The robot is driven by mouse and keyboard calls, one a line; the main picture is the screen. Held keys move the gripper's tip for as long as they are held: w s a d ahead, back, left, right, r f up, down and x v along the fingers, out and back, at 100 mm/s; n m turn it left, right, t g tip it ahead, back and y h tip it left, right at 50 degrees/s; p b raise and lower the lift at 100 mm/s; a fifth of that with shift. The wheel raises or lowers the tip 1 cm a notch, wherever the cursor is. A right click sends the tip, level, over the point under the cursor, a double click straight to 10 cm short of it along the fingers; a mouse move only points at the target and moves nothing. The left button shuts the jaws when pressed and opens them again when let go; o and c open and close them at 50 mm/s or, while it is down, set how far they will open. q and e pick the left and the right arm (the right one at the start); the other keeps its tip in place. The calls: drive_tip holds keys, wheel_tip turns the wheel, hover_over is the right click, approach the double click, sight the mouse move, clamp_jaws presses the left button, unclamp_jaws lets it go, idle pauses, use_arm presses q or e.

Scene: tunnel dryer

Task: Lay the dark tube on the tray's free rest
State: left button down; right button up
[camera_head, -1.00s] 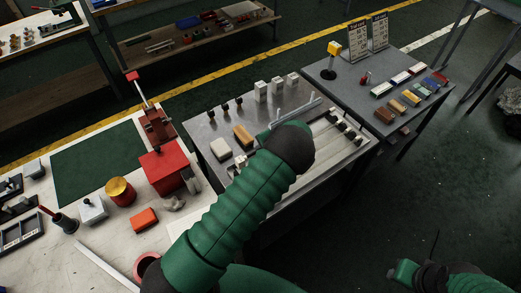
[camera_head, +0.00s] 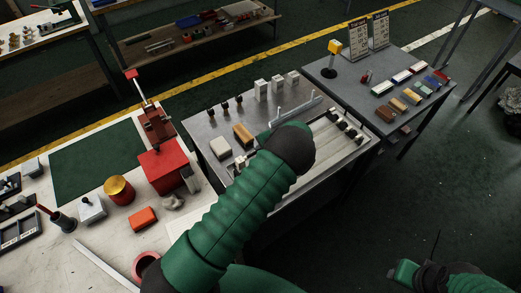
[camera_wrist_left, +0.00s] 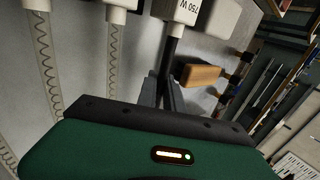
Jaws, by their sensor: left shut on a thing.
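The tray (camera_head: 368,147) lies on the right part of the grey steel table, with pale long pieces and several black holders along its right side. My left forearm and wrist hide its left part, so I cannot tell which rest is free. My left gripper (camera_wrist_left: 170,88) shows in the left wrist view, shut on the dark tube (camera_wrist_left: 173,52). The tube runs up from the fingers towards a white block marked 750 W (camera_wrist_left: 182,12); whether they touch is unclear. The head view hides these fingers. My right gripper (camera_head: 405,271) is low at the right, its jaws unclear.
Three white blocks (camera_head: 261,92) stand at the table's back, near several dark knobs (camera_head: 224,106). A tan block (camera_head: 243,135) and a white block (camera_head: 221,147) lie left of my wrist. A side table (camera_head: 345,92) with coloured blocks stands to the right.

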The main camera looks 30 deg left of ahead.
use_arm(q)
drive_tip(key=shift+f+b, duration=0.7)
drive_tip(key=shift+f, duration=0.2)
drive_tip(key=c, duration=1.4)
unclamp_jaws()
drive_tip(key=shift+s, duration=0.1)
drive_tip(key=shift+s+d+f, duration=0.1)
drive_tip(key=shift+d+f, duration=0.05)
drive_tip(key=v, duration=1.7)
